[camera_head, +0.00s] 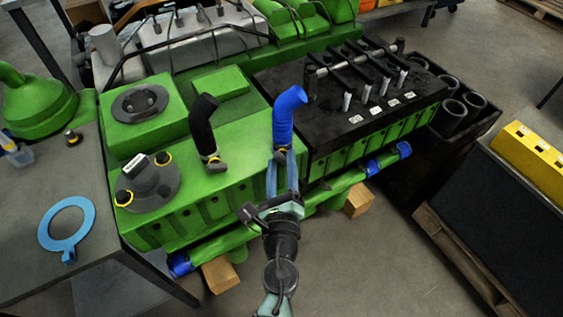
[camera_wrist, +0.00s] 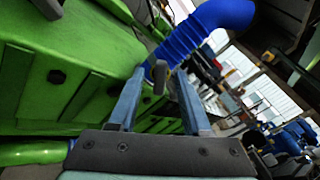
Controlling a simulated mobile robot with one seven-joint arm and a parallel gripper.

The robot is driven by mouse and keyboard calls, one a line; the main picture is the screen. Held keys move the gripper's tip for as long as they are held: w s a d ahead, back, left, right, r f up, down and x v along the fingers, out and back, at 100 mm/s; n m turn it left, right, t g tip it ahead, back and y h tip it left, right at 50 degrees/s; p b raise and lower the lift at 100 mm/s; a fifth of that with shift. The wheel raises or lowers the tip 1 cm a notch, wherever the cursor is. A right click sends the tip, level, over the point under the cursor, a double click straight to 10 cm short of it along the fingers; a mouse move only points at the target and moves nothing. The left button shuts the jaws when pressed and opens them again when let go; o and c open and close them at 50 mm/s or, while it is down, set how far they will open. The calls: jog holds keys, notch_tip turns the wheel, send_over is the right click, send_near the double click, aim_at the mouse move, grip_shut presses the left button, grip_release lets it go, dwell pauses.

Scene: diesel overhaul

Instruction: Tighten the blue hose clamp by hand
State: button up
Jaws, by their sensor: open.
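The blue hose (camera_head: 289,106) stands on the green engine block and bends at its top. It also shows in the wrist view (camera_wrist: 205,27), at the upper middle. Its clamp (camera_head: 281,150) sits at the hose's foot. In the wrist view the clamp's grey-brown screw end (camera_wrist: 160,76) appears between my fingertips. My gripper (camera_head: 281,161) is open, with its two blue fingers pointing at the hose foot. From these views I cannot tell whether either finger touches the clamp. In the head view the fingers partly cover the clamp area.
A black hose (camera_head: 203,124) with its own clamp (camera_head: 215,162) stands to the left. A black-topped engine section (camera_head: 330,95) with rods is to the right. A grey table (camera_head: 30,270) with a light blue ring (camera_head: 52,243) is at left. Floor is free at lower right.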

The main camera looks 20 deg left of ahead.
jog(key=shift+w, duration=0.1)
grip_shut()
jog(key=shift+m, duration=0.3)
